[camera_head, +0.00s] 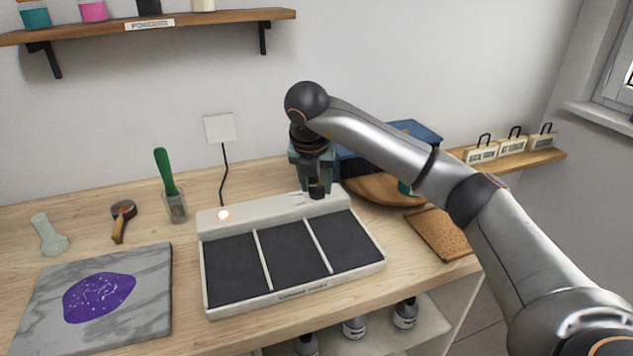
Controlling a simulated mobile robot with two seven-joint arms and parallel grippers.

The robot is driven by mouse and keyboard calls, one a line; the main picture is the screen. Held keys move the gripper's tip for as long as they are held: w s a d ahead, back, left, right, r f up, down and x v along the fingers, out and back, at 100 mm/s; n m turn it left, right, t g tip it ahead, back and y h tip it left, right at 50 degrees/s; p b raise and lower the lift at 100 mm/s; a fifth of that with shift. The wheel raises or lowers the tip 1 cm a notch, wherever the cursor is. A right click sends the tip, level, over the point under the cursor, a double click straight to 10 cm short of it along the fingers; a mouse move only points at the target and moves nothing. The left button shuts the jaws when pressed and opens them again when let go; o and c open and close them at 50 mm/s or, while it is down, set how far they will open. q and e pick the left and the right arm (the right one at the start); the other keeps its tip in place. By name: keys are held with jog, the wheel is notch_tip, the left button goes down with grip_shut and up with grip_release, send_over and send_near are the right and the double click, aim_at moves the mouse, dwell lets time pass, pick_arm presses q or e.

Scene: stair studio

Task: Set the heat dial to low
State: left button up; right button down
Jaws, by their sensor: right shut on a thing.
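The warming unit (203,282) is a cream tray with dark panels, standing on the wooden counter. A small light glows at the left of its back ledge. The dark heat dial (317,193) is at the right end of that ledge, with small markings beside it. My right gripper (317,182) points down at the dial from above and is shut on it. The gripper covers most of the dial, so its pointer setting cannot be read. My left gripper is out of view.
A marble slab (152,309) with a purple patch lies front left. A glass with a green-handled tool (168,178), a wooden-handled tool (119,228) and a clear glass piece (46,236) stand behind it. A cork mat (440,233) and a blue box (413,131) are right.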

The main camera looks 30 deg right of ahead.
dwell(0.3)
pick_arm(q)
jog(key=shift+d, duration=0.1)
pick_arm(e)
jog(key=shift+c, duration=2)
grip_release()
pick_arm(q)
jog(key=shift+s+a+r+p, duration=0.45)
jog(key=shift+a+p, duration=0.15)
jog(key=shift+p, duration=0.45)
pick_arm(e)
jog(key=v, duration=1.2)
jog(key=shift+r, duration=0.3)
